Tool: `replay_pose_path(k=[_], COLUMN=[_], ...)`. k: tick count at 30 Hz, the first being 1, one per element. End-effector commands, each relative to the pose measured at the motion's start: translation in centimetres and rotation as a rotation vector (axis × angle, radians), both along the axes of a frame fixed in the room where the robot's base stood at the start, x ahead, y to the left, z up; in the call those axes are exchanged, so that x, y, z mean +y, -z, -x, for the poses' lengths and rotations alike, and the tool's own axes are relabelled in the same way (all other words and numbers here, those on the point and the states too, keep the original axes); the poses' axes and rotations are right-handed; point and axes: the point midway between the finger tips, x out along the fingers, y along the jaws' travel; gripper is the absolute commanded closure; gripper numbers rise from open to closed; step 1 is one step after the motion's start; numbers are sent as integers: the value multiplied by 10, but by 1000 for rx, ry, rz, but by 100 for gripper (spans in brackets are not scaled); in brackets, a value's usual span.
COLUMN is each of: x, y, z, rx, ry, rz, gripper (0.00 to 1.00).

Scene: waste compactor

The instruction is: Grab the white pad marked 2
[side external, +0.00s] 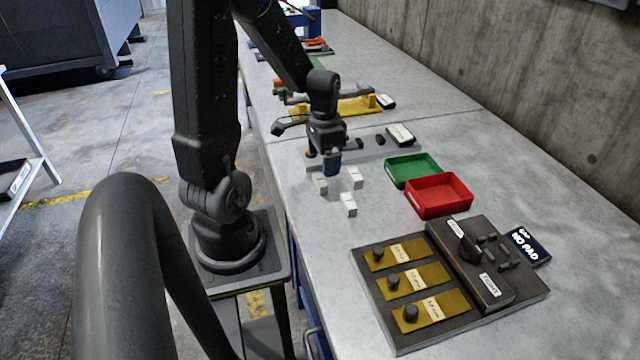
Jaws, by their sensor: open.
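Several small white pads sit on the grey table below and around my gripper (322,160). One white pad (353,177) is to the right of the gripper, one (320,184) is just in front of it, and one (348,203) is nearest the camera. Another white pad (311,167) is partly hidden behind the gripper's fingers. The marks on the pads are too small to read, so I cannot tell which is 2. My gripper is open and points down, close above the pads. I see nothing held in it.
A green tray (388,171) and a red tray (412,205) stand to the right of the pads. A control panel with knobs (360,262) and a "NO PAD" sign (527,246) are nearer the camera. A yellow fixture (352,106) is behind the gripper. Bare table lies left of the panel.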

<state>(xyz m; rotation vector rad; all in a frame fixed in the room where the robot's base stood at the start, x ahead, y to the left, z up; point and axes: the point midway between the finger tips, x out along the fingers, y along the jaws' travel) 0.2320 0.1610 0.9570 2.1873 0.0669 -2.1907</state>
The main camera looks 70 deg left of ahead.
Motion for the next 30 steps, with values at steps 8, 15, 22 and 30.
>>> replay_pose_path(k=[8,15,22,30], x=[0,0,0,0], y=[23,56,69,69], z=[1,2,1,1], rx=[1,2,-1,-2], ry=[0,0,0,0], rz=[1,2,-1,-2], gripper=[12,12,12,20])
